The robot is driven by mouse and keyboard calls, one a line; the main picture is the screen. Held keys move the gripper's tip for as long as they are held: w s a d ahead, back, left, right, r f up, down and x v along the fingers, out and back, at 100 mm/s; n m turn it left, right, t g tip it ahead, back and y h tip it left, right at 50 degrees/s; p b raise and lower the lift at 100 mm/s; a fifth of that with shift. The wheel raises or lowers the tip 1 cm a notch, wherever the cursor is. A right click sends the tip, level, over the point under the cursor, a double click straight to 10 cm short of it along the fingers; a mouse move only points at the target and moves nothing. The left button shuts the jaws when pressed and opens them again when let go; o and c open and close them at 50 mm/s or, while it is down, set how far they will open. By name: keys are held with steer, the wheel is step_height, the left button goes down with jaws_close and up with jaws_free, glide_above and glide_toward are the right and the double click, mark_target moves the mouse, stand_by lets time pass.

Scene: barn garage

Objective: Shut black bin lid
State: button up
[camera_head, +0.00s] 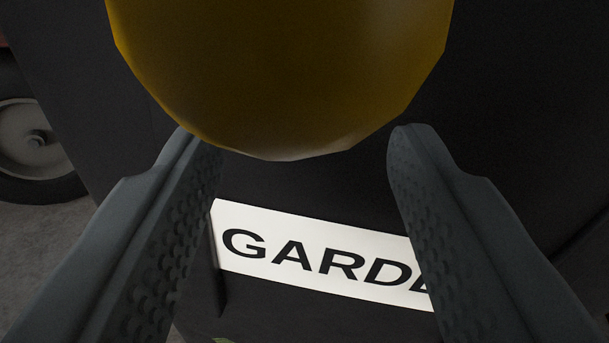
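A black surface (300,182), which looks like part of the black bin, fills most of the camera_head view behind my gripper. Its lid cannot be told apart from the rest. My gripper (295,140) has its two grey fingers wide apart, one on each side of the picture. A large yellow rounded thing (280,75) fills the top middle, at or just past the fingertips. Its upper part is cut off, and I cannot tell whether the fingers touch it. A white label (320,255) reading "GARDE" shows between the fingers, its right end hidden by the right finger.
A wheel with a dark tyre and pale hub (32,138) stands at the left edge, with something reddish above it. Grey floor (45,245) shows at lower left. The right side is dark.

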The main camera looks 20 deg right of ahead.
steer(key=v, duration=1.7)
steer(key=shift+s, duration=0.15)
steer(key=shift+o, duration=0.2)
steer(key=m, duration=0.1)
glide_toward(292, 4)
steer(key=x, duration=1.3)
steer(key=shift+w+g, duration=0.3)
steer(key=shift+w, duration=0.05)
steer(key=shift+f, duration=0.15)
jaws_close()
